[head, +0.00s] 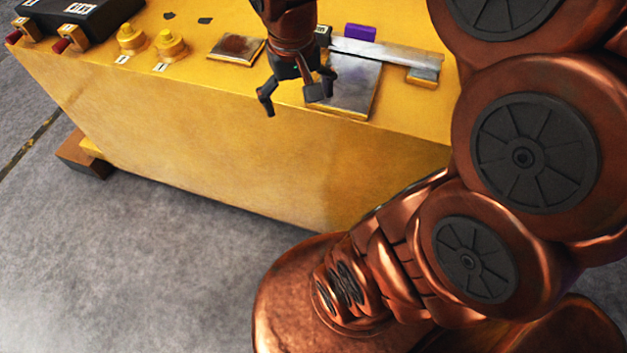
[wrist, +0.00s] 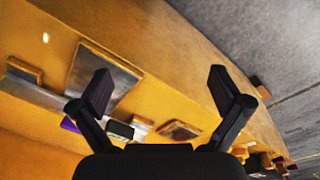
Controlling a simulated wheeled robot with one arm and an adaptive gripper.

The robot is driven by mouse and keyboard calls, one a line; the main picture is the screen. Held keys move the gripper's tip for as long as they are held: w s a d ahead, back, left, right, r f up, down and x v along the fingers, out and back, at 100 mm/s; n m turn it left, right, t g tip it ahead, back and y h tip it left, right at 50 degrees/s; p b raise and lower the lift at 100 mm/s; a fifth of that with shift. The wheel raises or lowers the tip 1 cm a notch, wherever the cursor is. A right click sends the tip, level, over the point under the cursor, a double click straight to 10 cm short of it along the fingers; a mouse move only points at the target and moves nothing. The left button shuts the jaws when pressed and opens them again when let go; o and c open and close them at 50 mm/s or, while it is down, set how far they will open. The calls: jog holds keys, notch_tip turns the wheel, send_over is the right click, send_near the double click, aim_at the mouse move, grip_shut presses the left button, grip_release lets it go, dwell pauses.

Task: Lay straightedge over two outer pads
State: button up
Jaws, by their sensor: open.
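The straightedge (head: 385,52) is a long, pale metal bar on top of the yellow casting, behind a large grey machined pad (head: 345,90). Its right end is at a small yellow-sided pad (head: 422,76); I cannot tell whether it rests on it. In the wrist view the bar (wrist: 38,92) is at the left. A rusty-topped pad (head: 237,48) lies further left, with no bar on it. My gripper (head: 290,98) is open and empty, near the casting's front edge and left of the straightedge. Its two fingers show apart in the wrist view (wrist: 160,88).
A purple block (head: 360,32) and a small dark item (head: 323,33) sit behind the straightedge. Two yellow knobbed fittings (head: 132,40) and a black labelled box (head: 80,18) stand at the left. Grey floor is open in front of the casting.

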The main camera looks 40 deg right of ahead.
jog(key=s+a+f+n, duration=0.1)
jog(key=s+a, duration=0.1)
jog(key=s, duration=0.3)
jog(key=s+a+f+n+g, duration=0.1)
jog(key=s+a+f, duration=0.1)
jog(key=s+a, duration=0.1)
jog(key=s+a+f+n+g+y, duration=0.1)
jog(key=s+a+f, duration=0.1)
jog(key=s, duration=0.4)
jog(key=shift+s+a+f, duration=0.15)
jog(key=shift+s+a, duration=0.15)
jog(key=shift+a, duration=0.1)
